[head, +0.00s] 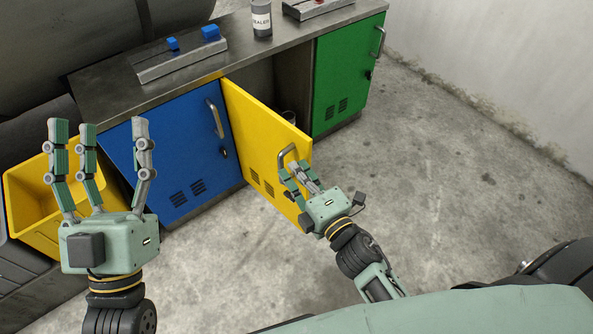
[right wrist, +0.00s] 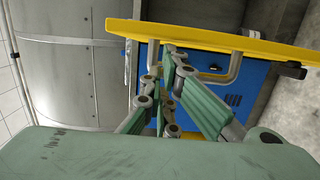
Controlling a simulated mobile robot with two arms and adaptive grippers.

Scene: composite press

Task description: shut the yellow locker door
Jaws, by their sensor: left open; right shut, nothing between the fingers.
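The yellow locker door (head: 262,140) stands open in the head view, swung out from the cabinet beside the blue door. Its metal handle (head: 287,152) is near the door's free edge. My right gripper (head: 297,176) is shut and empty, with its fingers at the handle. In the right wrist view the yellow door (right wrist: 215,38) spans the top, and the fingers (right wrist: 170,100) are close to the handle (right wrist: 235,68); I cannot tell whether they touch it. My left gripper (head: 100,135) is open and empty, pointing up, left of the blue door.
The blue door (head: 180,140) and green door (head: 345,75) are shut. A yellow bin (head: 35,205) is at left. Floor (head: 430,170) at right is clear.

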